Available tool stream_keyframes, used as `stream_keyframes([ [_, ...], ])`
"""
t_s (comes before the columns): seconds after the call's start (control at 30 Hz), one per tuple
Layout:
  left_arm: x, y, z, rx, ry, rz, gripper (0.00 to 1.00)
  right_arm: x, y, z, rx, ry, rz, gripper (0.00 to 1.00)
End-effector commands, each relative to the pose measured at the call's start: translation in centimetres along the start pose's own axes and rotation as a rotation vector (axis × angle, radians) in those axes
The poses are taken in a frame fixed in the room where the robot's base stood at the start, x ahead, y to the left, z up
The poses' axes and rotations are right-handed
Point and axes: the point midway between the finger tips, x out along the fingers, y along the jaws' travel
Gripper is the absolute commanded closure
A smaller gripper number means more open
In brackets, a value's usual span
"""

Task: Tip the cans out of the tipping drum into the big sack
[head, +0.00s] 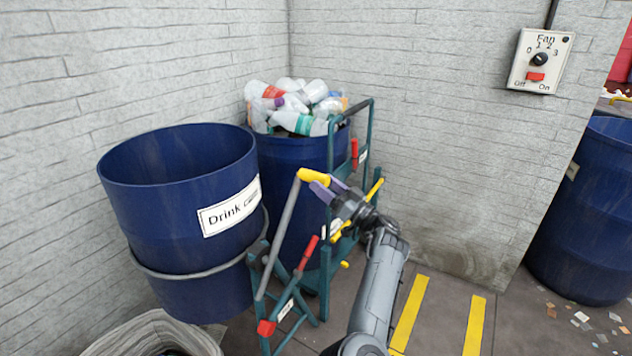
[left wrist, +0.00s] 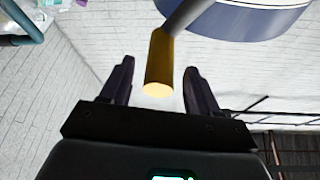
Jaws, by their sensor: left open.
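The tipping drum (head: 180,240) is a blue barrel labelled "Drink cans", held in a metal ring on a green stand at the left. Its inner wall shows, but no cans can be seen. A grey lever with a yellow handle (head: 313,175) rises beside it. My left gripper (head: 325,187) is open at the yellow handle. In the left wrist view the yellow handle (left wrist: 159,65) lies between the two spread fingers, with gaps on both sides. The big sack (head: 150,331) is pale and open below the drum, partly cut off by the frame. My right gripper is out of view.
A second blue drum (head: 290,160), heaped with plastic bottles (head: 295,105), stands behind in a green frame with red and yellow handles. Brick walls close off the back and left. A fan switch box (head: 541,61) hangs on the wall. Another blue barrel (head: 590,220) stands right.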

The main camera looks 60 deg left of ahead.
Motion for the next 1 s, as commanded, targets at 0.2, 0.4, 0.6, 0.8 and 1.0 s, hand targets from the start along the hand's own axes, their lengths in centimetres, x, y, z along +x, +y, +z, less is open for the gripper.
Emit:
stream_keyframes([
  [0.2, 2.6, 0.0, 0.1, -0.001, 0.000, -0.002, 0.39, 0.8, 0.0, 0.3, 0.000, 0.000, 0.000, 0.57],
  [0.4, 3.6, 0.0, 0.0, 0.000, 0.000, 0.000, 0.39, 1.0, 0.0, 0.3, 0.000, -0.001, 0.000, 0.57],
  [0.6, 3.6, 0.0, 0.0, 0.000, 0.000, 0.000, 0.39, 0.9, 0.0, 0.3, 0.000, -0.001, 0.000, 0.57],
  [0.8, 3.6, 0.0, 0.0, 0.000, 0.000, 0.000, 0.57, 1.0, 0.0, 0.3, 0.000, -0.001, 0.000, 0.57],
  [1.0, 3.6, 0.0, 0.0, 0.000, 0.000, 0.000, 0.88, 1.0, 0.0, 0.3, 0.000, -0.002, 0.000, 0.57],
])
